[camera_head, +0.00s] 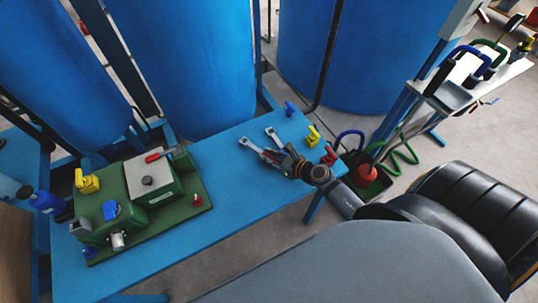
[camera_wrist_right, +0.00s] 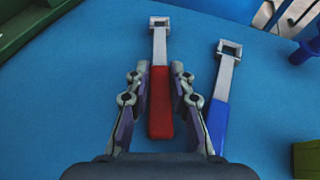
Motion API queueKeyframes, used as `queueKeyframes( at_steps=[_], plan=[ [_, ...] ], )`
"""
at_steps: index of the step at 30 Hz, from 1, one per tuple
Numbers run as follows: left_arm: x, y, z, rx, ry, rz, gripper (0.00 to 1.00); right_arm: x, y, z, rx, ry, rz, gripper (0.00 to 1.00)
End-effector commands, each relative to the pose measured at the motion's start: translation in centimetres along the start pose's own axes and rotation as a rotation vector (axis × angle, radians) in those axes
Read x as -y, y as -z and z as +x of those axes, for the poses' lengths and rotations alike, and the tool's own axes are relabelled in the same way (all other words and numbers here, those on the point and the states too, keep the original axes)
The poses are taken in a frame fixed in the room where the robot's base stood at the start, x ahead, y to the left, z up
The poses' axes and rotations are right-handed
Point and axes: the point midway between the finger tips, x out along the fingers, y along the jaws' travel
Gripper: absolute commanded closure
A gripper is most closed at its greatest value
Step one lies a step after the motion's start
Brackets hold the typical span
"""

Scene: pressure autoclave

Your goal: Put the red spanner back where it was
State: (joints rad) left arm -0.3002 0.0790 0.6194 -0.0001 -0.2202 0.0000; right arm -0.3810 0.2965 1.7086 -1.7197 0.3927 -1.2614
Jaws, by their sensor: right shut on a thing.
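The red spanner (camera_wrist_right: 160,104) has a red handle and a grey square-ended metal head. It shows in the right wrist view with its head pointing away from me, and its head shows in the head view (camera_head: 246,142). My right gripper (camera_wrist_right: 160,78) is shut on the red handle, one finger on each side. In the head view the right gripper (camera_head: 280,160) is over the right part of the blue table (camera_head: 232,165). I cannot tell whether the spanner touches the table or is just above it. My left gripper is not in view.
A blue-handled spanner (camera_wrist_right: 220,95) lies just right of the red one. A yellow object (camera_head: 313,135) and a small blue object (camera_head: 290,108) stand near the table's right end. A green-based machine (camera_head: 150,183) occupies the left part. Large blue tanks (camera_head: 190,65) stand behind.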

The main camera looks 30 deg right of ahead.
Motion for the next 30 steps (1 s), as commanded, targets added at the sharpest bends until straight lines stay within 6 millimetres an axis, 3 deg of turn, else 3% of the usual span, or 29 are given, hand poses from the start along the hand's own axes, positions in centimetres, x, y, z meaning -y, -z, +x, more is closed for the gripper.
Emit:
queueKeyframes(
  at_steps=[11, 12, 18, 26, 30],
  plan=[
    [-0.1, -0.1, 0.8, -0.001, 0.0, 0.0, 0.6, 0.0, 0.8, 0.4, 0.001, 0.0, 0.0, 1.0],
    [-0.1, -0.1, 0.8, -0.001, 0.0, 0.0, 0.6, 0.0, 0.8, 0.4, 0.001, 0.0, 0.0, 0.77],
    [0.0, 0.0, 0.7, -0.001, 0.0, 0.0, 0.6, 0.0, 0.7, 0.3, 0.001, 0.0, 0.0, 0.52],
    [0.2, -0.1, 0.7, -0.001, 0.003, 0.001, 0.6, 0.0, 0.8, 0.3, -0.001, 0.0, 0.0, 0.52],
    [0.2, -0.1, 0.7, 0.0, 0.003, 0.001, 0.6, 0.1, 0.9, -1.1, -0.004, 0.0, -0.004, 0.52]
  ],
)
